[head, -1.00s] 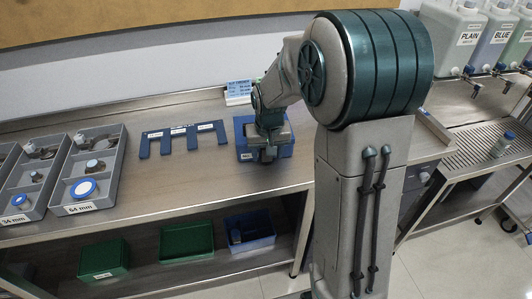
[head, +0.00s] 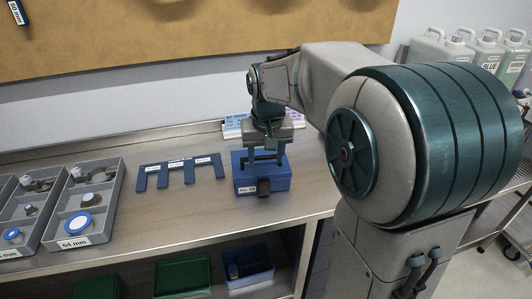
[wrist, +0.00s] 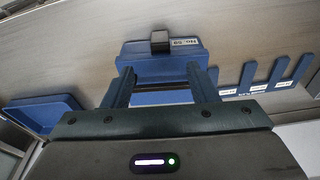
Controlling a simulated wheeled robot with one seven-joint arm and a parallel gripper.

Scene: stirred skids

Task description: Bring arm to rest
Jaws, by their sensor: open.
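My arm reaches over the steel bench, and my gripper (head: 265,160) points down above a blue box (head: 262,185). The box has a dark knob or latch on its front and a small white label. In the wrist view my gripper (wrist: 160,78) is open, its two fingers apart with nothing held between them. The same blue box (wrist: 160,62) lies beyond the fingers there. Whether the fingertips touch the box cannot be told.
Left of the box lies a blue comb-shaped rack (head: 180,169) with labels. Grey divided trays (head: 82,205) stand further left. Small signs (head: 236,124) stand behind the gripper. Green bins (head: 182,274) and a blue bin (head: 247,268) sit below. Jugs (head: 440,45) stand at right.

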